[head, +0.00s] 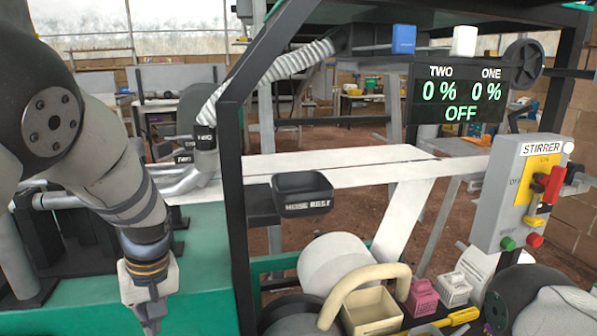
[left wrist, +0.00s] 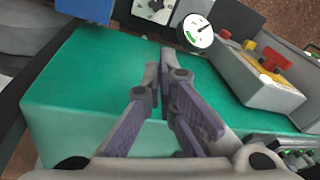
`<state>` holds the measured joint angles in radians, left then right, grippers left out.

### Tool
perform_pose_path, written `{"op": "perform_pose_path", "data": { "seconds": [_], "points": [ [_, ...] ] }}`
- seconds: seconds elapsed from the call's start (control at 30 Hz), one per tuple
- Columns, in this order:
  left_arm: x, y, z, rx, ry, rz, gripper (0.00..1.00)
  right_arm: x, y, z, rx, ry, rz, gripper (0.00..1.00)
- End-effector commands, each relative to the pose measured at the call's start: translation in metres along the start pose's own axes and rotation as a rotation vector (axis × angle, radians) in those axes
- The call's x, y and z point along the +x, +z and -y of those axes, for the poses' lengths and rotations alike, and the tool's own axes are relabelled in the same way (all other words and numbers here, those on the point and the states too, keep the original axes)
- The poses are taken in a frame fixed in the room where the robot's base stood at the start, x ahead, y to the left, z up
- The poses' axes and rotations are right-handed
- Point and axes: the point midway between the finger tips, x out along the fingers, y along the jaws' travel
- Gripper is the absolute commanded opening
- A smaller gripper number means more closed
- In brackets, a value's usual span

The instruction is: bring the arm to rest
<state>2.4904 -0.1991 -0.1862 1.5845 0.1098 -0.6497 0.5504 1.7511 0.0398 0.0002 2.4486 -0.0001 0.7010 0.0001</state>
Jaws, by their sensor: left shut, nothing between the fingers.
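My left arm comes down the left side of the head view, with my left gripper (head: 148,308) at the bottom, over the green surface (head: 205,250). In the left wrist view my left gripper (left wrist: 158,72) shows its purple-padded fingers drawn together at the tips, with nothing held between them. Green surface (left wrist: 85,85) lies behind the fingers; I cannot tell the exact gap to it. Part of my right arm shows at the bottom right of the head view; its gripper is not in view.
A black frame post (head: 238,200) stands right of my left arm. A black tray marked HOSE REST (head: 302,190) is on it. The grey STIRRER box (head: 510,200) is at the right. White strips (head: 340,160) run behind.

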Motion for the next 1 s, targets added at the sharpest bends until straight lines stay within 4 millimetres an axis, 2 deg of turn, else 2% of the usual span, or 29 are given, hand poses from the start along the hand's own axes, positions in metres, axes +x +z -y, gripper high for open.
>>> {"op": "perform_pose_path", "data": {
  "seconds": [0.03, 0.07, 0.1, 0.17, 0.23, 0.3, 0.4, 0.5, 0.63, 1.0],
  "points": [
    [0.042, 0.028, 0.013, 0.051, -0.012, 0.042, 0.00, -0.001, 0.000, 0.000, 0.000, 0.000, -0.001, 0.40],
    [0.065, 0.046, 0.021, 0.088, -0.013, 0.061, 0.00, -0.002, 0.000, 0.000, 0.000, 0.000, -0.001, 0.40],
    [0.093, 0.071, 0.032, 0.135, -0.012, 0.085, 0.00, -0.002, 0.000, 0.000, 0.000, 0.000, -0.002, 0.40],
    [0.130, 0.115, 0.051, 0.209, -0.008, 0.124, 0.00, -0.002, 0.000, 0.000, 0.000, 0.000, -0.003, 0.40],
    [0.163, 0.171, 0.077, 0.295, 0.004, 0.170, 0.00, -0.003, -0.001, 0.000, 0.000, 0.000, -0.006, 0.40],
    [0.182, 0.229, 0.104, 0.375, 0.023, 0.217, 0.00, -0.004, -0.001, 0.000, 0.000, 0.000, -0.008, 0.40],
    [0.187, 0.302, 0.137, 0.471, 0.059, 0.272, 0.00, -0.004, -0.002, 0.000, 0.000, 0.000, -0.010, 0.40],
    [0.179, 0.351, 0.160, 0.536, 0.091, 0.308, 0.00, -0.005, -0.002, 0.000, 0.000, 0.000, -0.012, 0.40],
    [0.169, 0.378, 0.172, 0.571, 0.115, 0.325, 0.00, -0.005, -0.002, 0.000, 0.000, 0.000, -0.012, 0.40],
    [0.169, 0.378, 0.172, 0.575, 0.117, 0.321, 0.00, -0.005, -0.002, 0.000, 0.000, 0.000, -0.012, 0.40]
  ]
}}
